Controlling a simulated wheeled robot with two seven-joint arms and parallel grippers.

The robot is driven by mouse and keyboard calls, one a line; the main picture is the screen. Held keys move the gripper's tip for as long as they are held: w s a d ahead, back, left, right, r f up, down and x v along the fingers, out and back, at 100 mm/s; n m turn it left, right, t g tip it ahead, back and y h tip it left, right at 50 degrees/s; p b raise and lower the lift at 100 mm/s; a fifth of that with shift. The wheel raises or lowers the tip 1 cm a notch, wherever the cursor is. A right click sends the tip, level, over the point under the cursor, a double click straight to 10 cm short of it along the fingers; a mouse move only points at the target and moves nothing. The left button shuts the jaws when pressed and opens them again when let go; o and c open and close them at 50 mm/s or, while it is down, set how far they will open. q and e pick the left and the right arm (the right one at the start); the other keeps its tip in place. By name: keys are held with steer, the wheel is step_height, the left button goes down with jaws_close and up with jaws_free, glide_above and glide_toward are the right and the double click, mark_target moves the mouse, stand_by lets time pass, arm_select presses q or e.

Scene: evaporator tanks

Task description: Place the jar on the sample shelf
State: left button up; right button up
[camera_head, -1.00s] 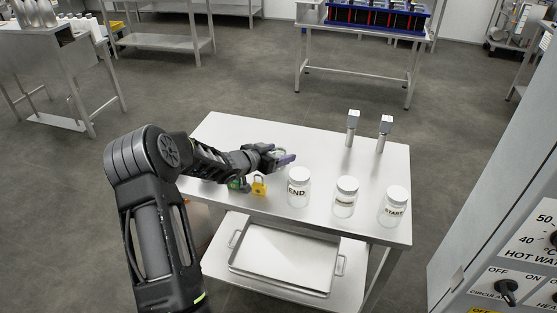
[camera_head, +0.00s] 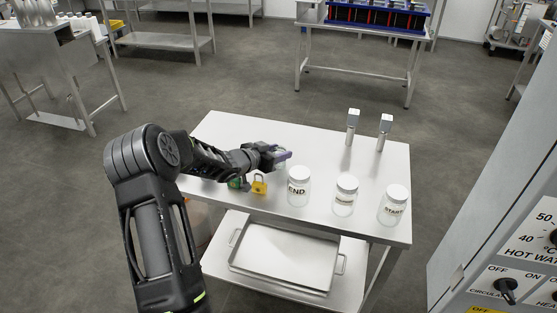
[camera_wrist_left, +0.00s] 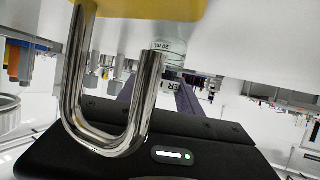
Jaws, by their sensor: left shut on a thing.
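My left gripper (camera_head: 283,155) is over the middle of the steel table, left of and behind the END jar (camera_head: 298,186). Its purple fingers are shut on a clear glass jar (camera_wrist_left: 170,62), which shows between them in the left wrist view with a "20 mL" mark and part of a label. In the head view the fingers largely hide this jar. Two more white-lidded jars stand to the right: one with an unreadable label (camera_head: 345,195) and START (camera_head: 393,206). I cannot tell which surface is the sample shelf. My right gripper is out of view.
A yellow padlock (camera_head: 259,187) and a green one (camera_head: 236,184) are below my wrist; a shackle (camera_wrist_left: 110,125) looms close in the wrist view. Two metal-headed items (camera_head: 352,127) (camera_head: 384,133) stand at the table's back. A tray (camera_head: 283,262) lies on the lower shelf.

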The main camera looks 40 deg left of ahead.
arm_select(q)
jaws_close()
steer(key=shift+r, duration=0.15)
step_height(320, 180, up, 10)
steer(key=p, duration=0.1)
stand_by(0.5)
stand_by(0.5)
